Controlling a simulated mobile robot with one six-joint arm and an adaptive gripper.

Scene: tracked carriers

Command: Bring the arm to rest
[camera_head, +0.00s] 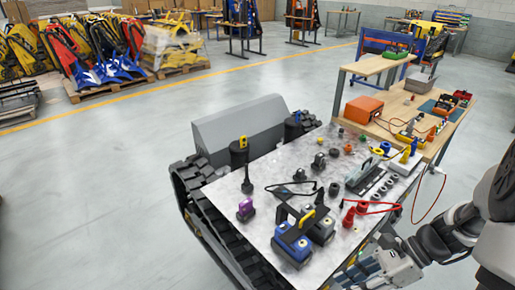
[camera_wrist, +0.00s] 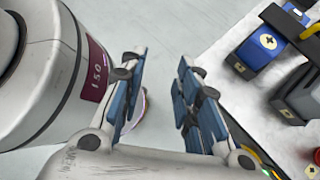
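My gripper (camera_wrist: 160,72) shows in the wrist view with its two blue-padded fingers apart and only pale floor between them, so it is open and empty. In the head view my gripper (camera_head: 352,272) is at the lower right, beside the near right edge of the tracked carrier's grey top (camera_head: 222,192). My arm comes in from the right edge and is partly cut off by the frame. Blue and grey battery-like blocks (camera_head: 290,248) stand on the carrier top, left of my gripper and apart from it.
Red clips with a cable (camera_head: 349,217), a purple-topped part (camera_head: 245,208) and several knobs stand on the carrier top. A wooden workbench (camera_head: 395,102) with an orange case (camera_head: 364,109) adjoins behind. Pallets of coloured parts (camera_head: 100,88) stand far left. The floor at left is clear.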

